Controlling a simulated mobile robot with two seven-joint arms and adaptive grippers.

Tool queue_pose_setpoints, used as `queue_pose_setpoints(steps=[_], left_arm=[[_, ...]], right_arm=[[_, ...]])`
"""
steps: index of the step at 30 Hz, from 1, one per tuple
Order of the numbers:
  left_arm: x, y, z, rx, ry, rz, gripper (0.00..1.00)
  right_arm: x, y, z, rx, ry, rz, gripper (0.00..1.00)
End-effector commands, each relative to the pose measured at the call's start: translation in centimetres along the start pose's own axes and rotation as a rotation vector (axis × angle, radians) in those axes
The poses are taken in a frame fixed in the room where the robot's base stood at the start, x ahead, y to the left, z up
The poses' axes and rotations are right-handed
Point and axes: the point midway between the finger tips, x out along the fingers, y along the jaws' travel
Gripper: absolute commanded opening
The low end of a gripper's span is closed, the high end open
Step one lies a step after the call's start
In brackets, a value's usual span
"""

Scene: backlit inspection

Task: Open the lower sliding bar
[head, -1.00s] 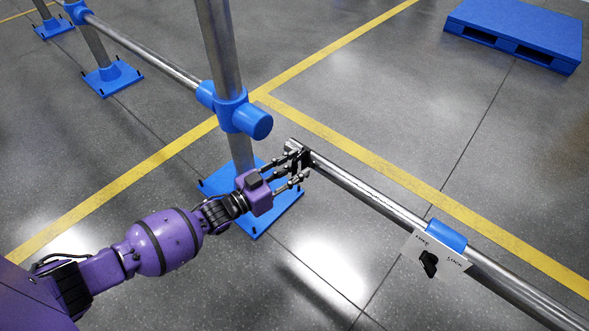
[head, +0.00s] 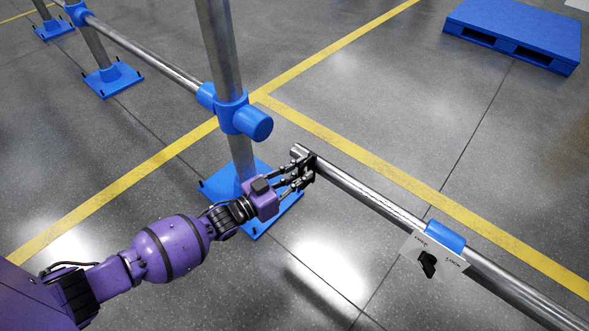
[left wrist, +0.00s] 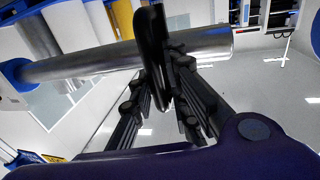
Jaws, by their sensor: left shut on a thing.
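The sliding bar (head: 375,203) is a grey metal tube sloping down to the right. Its free end sits apart from the blue socket (head: 253,123) on the post. A black handle (left wrist: 152,45) crosses the bar near that end in the left wrist view, where the bar (left wrist: 110,62) runs behind it. My left gripper (head: 303,172) is shut on this handle, fingers on both sides of it. The fingers partly hide the handle in the head view. My right gripper is out of view.
A blue sleeve (head: 446,236) carries the bar, with a white plate and a black knob (head: 428,264) beside it. The steel post (head: 220,50) stands on a blue base plate (head: 285,212). A blue pallet (head: 515,30) lies far right. Open floor surrounds the bar.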

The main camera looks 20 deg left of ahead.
Motion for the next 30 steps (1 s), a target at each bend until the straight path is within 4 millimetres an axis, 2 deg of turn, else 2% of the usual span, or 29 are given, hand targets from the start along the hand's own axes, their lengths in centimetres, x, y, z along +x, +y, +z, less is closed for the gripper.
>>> queue_pose_setpoints(steps=[1, 5, 10, 18, 24, 30], left_arm=[[0.2, 1.4, -0.2, 0.004, 0.002, 0.004, 0.00], [0.9, 4.8, -0.3, 0.003, 0.002, 0.004, 0.00], [2.0, 10.4, -0.4, 0.001, 0.003, 0.004, 0.00], [3.7, 19.2, -0.1, 0.001, 0.001, 0.003, 0.00], [4.7, 24.0, 0.1, 0.004, 0.000, 0.004, 0.00], [5.2, 26.9, 0.2, 0.008, -0.001, 0.004, 0.00]], right_arm=[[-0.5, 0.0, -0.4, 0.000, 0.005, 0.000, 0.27], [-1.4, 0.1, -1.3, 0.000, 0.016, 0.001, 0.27], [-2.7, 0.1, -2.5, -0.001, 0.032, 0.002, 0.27], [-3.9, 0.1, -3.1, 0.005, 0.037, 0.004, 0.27], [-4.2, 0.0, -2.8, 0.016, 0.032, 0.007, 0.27], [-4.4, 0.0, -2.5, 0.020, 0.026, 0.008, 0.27]])
